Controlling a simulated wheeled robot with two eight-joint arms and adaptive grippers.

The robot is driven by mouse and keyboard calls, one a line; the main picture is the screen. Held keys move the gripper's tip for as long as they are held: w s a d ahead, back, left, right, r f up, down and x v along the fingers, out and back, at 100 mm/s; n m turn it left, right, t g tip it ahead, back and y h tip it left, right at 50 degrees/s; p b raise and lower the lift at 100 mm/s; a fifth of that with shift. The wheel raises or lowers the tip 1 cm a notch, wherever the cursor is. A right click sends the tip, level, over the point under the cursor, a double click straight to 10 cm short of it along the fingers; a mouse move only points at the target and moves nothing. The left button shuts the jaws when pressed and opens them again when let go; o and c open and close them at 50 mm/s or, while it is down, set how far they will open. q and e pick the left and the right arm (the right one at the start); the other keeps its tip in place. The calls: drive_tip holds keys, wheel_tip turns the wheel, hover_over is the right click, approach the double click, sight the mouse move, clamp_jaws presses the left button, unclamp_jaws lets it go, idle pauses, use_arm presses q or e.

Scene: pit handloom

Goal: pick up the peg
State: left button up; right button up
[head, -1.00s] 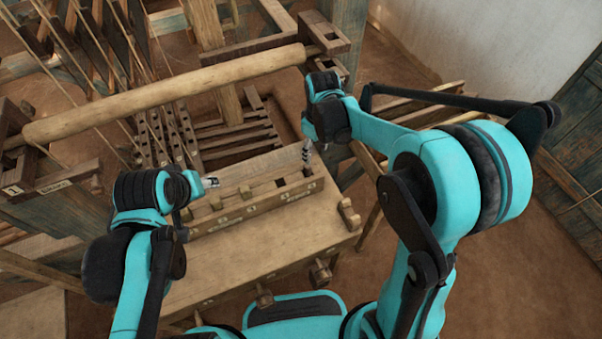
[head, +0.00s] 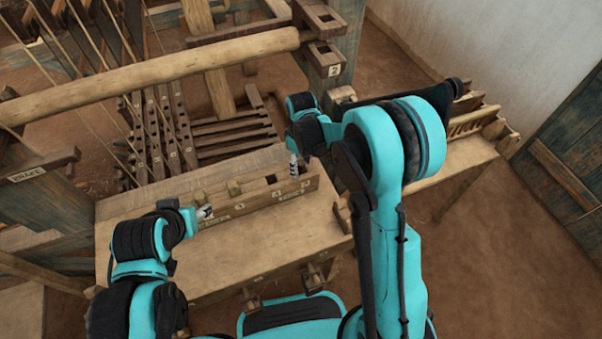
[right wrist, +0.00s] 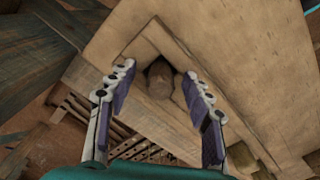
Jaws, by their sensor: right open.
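In the right wrist view a brown-grey peg (right wrist: 160,77) shows end-on between the open fingers of my right gripper (right wrist: 161,95), apart from both. In the head view my right gripper (head: 293,166) points down over the right part of a numbered wooden rack (head: 262,200). The spot directly below its tips is partly hidden there.
The rack stands on a wooden bench (head: 265,240) whose front top is bare. A thick round beam (head: 160,75) and several treadles (head: 225,135) lie behind it. A side bench (head: 450,165) with slatted pieces stands at the right.

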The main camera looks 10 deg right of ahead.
drive_tip(key=shift+r, duration=0.1)
clamp_jaws()
